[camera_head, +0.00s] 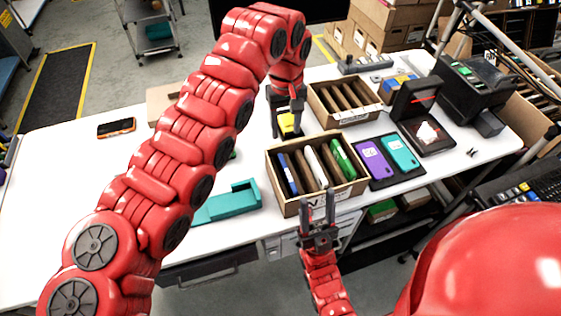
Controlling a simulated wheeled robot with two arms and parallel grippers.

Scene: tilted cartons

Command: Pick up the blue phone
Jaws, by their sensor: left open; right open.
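A blue phone (288,174) stands on edge in the leftmost slot of the near tilted carton (290,207), with only its upper part showing. A white phone (317,166) and a green phone (343,159) stand in slots to its right. My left gripper (287,131) is open, pointing down behind the carton's back left corner. A yellow thing (288,123) shows between its fingers; I cannot tell whether they touch it. My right gripper (318,194) is open and empty at the carton's front side, pointing up, to the right of the blue phone.
A second carton (345,104) with empty-looking slots stands behind. Purple (373,159) and teal (401,152) phones lie on a dark tray to the right. A teal holder (230,202) and an orange-edged phone (116,128) lie left.

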